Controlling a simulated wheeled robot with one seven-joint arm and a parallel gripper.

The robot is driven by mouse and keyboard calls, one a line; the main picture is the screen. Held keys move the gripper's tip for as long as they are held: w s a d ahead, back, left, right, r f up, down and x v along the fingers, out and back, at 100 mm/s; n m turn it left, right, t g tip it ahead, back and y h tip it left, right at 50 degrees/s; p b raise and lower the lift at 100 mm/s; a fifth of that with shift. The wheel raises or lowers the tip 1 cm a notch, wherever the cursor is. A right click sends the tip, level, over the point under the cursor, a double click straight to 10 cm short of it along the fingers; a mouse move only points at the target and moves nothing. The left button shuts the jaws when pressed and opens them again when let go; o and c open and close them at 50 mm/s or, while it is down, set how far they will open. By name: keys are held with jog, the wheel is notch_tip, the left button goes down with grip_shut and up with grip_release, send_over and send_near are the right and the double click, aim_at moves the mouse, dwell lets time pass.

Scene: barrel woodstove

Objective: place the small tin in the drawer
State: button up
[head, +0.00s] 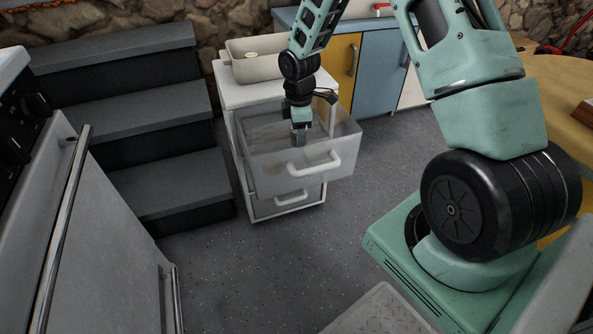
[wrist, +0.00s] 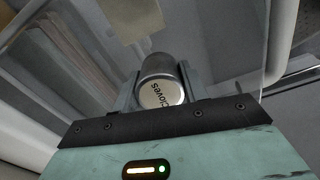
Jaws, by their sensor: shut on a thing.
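The small tin (wrist: 161,84) is a grey cylinder with a pale end labelled "cloves", seen in the wrist view between my gripper's fingers. My gripper (head: 300,137) points down inside the open top drawer in the head view and is shut on the tin. The drawer (head: 266,176) has see-through walls and a white handle, and is pulled out from a white cabinet. In the wrist view, drawer walls (wrist: 235,45) surround the tin. I cannot tell whether the tin touches the drawer floor.
A beige bin (head: 240,68) sits on the cabinet top, just behind the drawer. A second drawer (head: 284,203) below is shut. Dark steps (head: 155,115) stand to the left, with an oven (head: 75,230) at the front left. The grey floor in front is clear.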

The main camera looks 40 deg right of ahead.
notch_tip(320, 180, down, 10)
jog(key=b, duration=0.3)
jog(key=shift+f, duration=0.15)
jog(key=o, duration=1)
